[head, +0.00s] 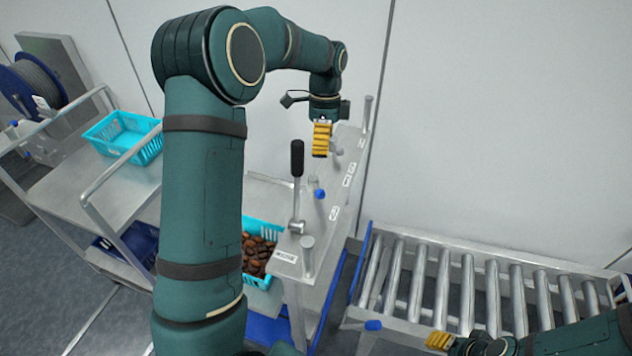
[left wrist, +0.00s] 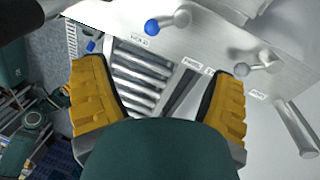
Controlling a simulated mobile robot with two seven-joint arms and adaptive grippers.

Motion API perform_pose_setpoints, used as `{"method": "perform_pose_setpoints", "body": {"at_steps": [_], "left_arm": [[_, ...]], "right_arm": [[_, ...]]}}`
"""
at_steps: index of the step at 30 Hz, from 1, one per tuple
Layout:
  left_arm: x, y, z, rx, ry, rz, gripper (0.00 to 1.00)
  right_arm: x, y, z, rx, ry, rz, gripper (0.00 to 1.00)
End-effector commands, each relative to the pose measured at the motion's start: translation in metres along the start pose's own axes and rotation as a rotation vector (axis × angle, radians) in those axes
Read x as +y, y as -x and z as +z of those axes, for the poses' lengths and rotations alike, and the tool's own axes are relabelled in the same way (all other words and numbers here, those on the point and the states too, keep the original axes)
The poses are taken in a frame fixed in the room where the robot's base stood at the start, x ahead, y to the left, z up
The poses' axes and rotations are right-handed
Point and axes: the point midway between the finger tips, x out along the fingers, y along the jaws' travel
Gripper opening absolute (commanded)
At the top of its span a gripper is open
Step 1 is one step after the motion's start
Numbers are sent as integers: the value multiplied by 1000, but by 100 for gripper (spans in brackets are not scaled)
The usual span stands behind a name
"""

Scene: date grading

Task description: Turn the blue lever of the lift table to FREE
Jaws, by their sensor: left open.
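The lift table's metal top rail (head: 318,235) carries a short lever with a blue knob (head: 319,193). In the left wrist view the blue lever (left wrist: 152,27) is at the top centre, its knob end close to a label (left wrist: 140,42) that seems to read HOLD. Other labels are too small to read. My left gripper (head: 321,155) points down over the rail, behind the blue lever and beside a plain silver lever. Its yellow fingers (left wrist: 165,80) are apart with nothing between them. My right gripper (head: 438,341) is at the bottom edge, mostly cut off.
A black-handled lever (head: 297,160) stands up at the near end of the rail. The silver lever (left wrist: 241,69) lies near one left finger. A blue crate of dates (head: 262,282) is left of the rail, a roller conveyor (head: 490,285) right. A cart holds an empty blue basket (head: 122,138).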

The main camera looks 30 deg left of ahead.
Motion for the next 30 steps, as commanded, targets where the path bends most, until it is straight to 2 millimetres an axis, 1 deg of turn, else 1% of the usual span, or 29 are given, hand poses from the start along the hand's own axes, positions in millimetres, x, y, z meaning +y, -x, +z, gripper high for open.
{"method": "perform_pose_setpoints", "body": {"at_steps": [5, 8, 18, 21, 25, 30], "left_arm": [[0, -13, 0, -1, 0, 2, 85], [1, -29, 0, -1, 0, 4, 85], [1, -96, 0, -1, 0, 5, 85], [1, -112, 0, 0, 1, 3, 85], [0, -127, 0, 0, 1, 3, 85], [0, -137, 0, 0, 1, 1, 85]], "right_arm": [[1, -1, 0, 0, -1, 1, 47], [1, -2, 0, 0, -1, 1, 47], [2, -5, 1, 0, -1, 1, 47], [2, -5, 1, 0, -1, 1, 47], [2, -6, 1, 0, -1, 1, 47], [2, -6, 1, 0, 0, 1, 47]]}}
